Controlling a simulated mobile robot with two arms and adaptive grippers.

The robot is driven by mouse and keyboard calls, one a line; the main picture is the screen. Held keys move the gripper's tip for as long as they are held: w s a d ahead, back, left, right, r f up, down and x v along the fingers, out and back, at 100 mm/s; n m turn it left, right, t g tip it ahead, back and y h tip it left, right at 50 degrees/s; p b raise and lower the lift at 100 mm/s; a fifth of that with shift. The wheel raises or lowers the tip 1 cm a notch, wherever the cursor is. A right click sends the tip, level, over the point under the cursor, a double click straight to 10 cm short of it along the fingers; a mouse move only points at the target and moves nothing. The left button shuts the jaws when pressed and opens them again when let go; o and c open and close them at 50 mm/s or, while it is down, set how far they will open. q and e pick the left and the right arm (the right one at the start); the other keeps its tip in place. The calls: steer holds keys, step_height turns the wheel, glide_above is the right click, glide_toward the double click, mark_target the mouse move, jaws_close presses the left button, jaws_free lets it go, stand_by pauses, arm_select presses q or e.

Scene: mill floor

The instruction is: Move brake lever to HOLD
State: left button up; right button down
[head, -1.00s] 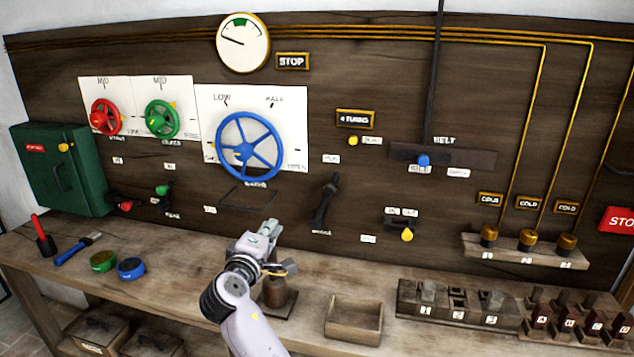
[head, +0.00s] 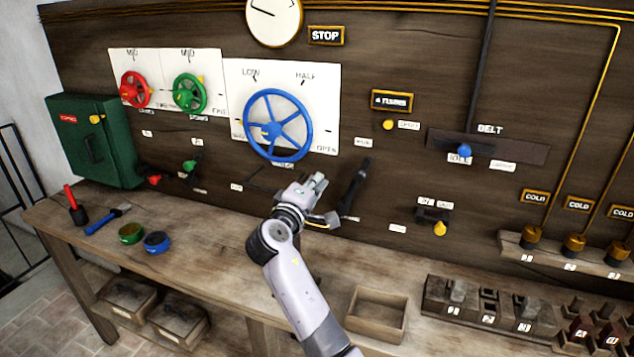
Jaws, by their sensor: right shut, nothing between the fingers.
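The black lever (head: 356,187) on the wooden panel, right of and below the blue wheel, looks like the brake lever. It leans, with its upper end to the right. Small white labels sit above it (head: 365,142) and below right of it (head: 398,229), but their words are too small to read. My right gripper (head: 317,188) is shut and empty, just left of the lever in the picture. A gap shows between them; the depth between them is hard to judge. My left gripper is not in view.
The blue wheel (head: 277,130) is above my right gripper. A yellow-knobbed switch (head: 439,228) and the belt slider (head: 464,151) are right of the lever. An open wooden box (head: 377,316) stands on the bench below, beside my right arm. Bench tools lie at the left.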

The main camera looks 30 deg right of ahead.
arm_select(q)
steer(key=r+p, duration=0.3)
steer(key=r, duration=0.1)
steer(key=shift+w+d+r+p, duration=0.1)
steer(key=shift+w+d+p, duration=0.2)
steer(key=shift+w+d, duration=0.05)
arm_select(e)
steer(key=w+d, duration=0.1)
steer(key=d, duration=0.7)
steer(key=shift+w+f, duration=0.3)
steer(key=shift+f, duration=0.1)
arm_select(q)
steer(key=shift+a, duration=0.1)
